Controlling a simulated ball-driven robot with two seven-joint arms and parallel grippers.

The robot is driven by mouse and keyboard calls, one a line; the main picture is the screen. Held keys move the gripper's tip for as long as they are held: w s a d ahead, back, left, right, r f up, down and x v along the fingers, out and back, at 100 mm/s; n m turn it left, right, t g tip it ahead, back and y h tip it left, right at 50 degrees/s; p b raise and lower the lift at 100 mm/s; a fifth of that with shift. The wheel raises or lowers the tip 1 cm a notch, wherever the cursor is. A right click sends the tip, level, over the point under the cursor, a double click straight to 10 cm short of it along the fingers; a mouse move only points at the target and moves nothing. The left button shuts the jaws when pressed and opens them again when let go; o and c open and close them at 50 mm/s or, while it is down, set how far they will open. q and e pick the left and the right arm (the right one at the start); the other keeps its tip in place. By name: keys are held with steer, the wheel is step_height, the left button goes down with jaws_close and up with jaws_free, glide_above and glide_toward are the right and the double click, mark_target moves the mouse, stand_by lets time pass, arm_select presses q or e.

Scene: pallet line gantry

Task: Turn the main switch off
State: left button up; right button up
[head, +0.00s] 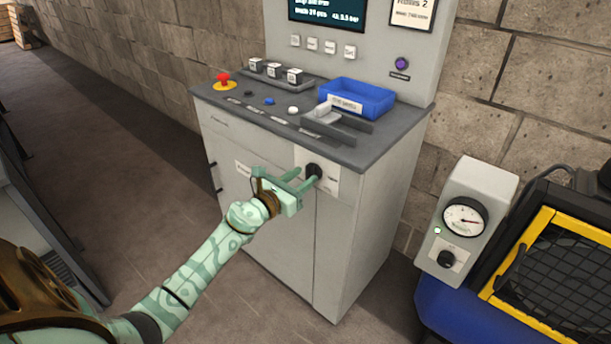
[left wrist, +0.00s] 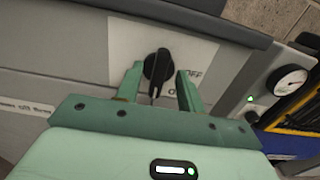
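The main switch (head: 314,171) is a black rotary knob on a white plate at the upper front of the grey control cabinet. It also shows in the left wrist view (left wrist: 157,66), its handle pointing roughly down in that picture, with an "OFF" label to its right. My left gripper (head: 302,178) is at the switch. In the left wrist view its two green fingers (left wrist: 157,88) stand apart on either side of the knob, with gaps visible, so it is open around it and not clamped. My right gripper is not in view.
The cabinet top (head: 360,153) holds a red emergency button (head: 223,78), small buttons and a blue bin (head: 357,97). To the right stand a gauge box (head: 466,215) and a yellow-framed machine (head: 525,250). Open floor (head: 120,170) lies left of the cabinet.

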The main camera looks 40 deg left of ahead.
arm_select(q)
steer(key=shift+w+d, duration=0.1)
steer(key=shift+w, duration=0.8)
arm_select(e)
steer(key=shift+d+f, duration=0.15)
arm_select(q)
jaws_close()
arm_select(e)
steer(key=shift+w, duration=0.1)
